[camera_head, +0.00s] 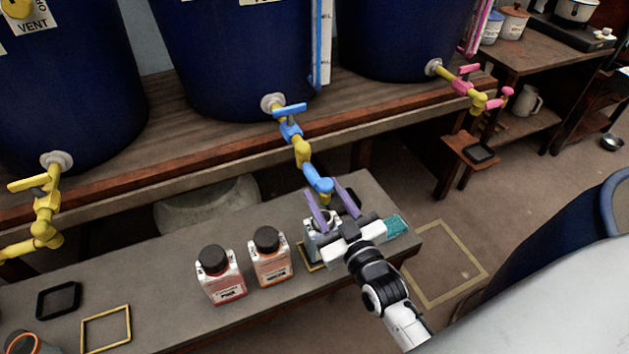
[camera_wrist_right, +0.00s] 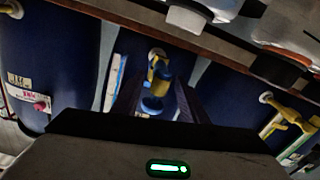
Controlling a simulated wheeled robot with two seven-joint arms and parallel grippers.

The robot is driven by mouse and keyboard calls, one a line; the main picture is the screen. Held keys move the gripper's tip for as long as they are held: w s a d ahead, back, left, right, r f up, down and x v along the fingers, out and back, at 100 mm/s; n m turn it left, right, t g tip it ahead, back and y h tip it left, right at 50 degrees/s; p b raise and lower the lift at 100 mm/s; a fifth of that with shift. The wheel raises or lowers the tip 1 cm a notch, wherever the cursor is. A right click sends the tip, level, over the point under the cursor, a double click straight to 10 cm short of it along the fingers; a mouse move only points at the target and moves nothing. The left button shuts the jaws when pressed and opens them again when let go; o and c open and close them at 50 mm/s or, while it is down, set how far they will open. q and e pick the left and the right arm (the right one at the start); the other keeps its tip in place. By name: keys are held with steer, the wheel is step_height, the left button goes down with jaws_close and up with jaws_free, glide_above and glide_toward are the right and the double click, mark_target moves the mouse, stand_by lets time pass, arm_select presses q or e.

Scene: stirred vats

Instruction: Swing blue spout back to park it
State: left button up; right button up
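The blue spout (camera_head: 301,152) comes off the middle blue vat, with a blue lever on top, a yellow middle and a blue end. It reaches out over the low grey bench. My right gripper (camera_head: 332,198) is at the spout's blue end, its two purple fingers apart. In the right wrist view the blue end (camera_wrist_right: 152,104) shows between the open fingers (camera_wrist_right: 158,92); I cannot tell whether they touch it. A pale container (camera_head: 313,238) stands under the gripper, mostly hidden by it. My left gripper is not in view.
Yellow (camera_head: 35,225) and pink (camera_head: 477,97) spouts hang from the side vats. A black tray (camera_head: 58,300) lies at left.

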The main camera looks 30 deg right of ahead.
mark_target(315, 176)
steer(key=w, duration=0.5)
steer(key=shift+w+d+b, duration=0.2)
steer(key=shift+w+b, duration=0.05)
steer(key=shift+b, duration=0.05)
